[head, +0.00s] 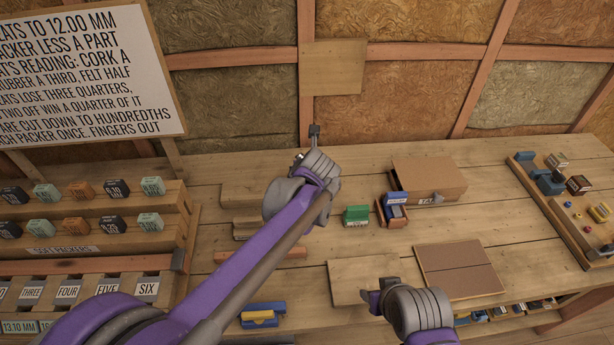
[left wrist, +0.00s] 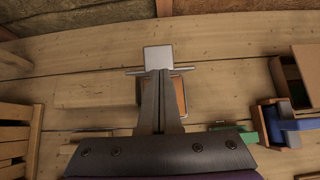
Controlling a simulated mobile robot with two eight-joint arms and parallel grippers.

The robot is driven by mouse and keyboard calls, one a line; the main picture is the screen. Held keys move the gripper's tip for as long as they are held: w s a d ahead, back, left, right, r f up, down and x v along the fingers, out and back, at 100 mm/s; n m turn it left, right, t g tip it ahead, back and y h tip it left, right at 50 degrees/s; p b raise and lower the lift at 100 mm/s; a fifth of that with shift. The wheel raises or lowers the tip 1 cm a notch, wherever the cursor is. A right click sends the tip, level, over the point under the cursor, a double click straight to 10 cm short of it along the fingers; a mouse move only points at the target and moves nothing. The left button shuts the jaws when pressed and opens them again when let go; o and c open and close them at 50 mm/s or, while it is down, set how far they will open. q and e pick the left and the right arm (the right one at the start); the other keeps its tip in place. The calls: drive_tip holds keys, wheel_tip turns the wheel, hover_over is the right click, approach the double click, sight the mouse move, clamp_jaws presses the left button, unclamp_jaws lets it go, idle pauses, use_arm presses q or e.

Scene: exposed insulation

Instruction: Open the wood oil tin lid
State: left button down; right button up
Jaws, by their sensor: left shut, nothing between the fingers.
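No tin with a readable wood oil label shows in either view. In the left wrist view my left gripper (left wrist: 160,85) is shut and empty. A pale grey square piece (left wrist: 158,58) with a thin crossbar lies at its fingertips, and an orange-brown box-like thing (left wrist: 180,97) is partly hidden behind the fingers. I cannot tell whether these belong to the tin, or whether the fingers touch them. In the head view my left gripper (head: 314,131) is at the back of the bench, near the wall. My right gripper (head: 368,297) is low at the front edge, its fingers unclear.
A green box (head: 356,215), a brown tray with blue items (head: 392,221) and an open cardboard box (head: 452,180) stand right of my left arm. A stepped rack (head: 172,228) is at left, a parts tray (head: 540,200) at right.

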use_arm(q)
drive_tip(key=shift+w+r, duration=0.25)
drive_tip(key=shift+w, duration=0.5)
drive_tip(key=shift+w+r, duration=0.2)
drive_tip(key=shift+w, duration=0.55)
drive_tip(key=shift+w+r, duration=0.25)
drive_tip(key=shift+w, duration=0.5)
drive_tip(key=shift+r, duration=0.15)
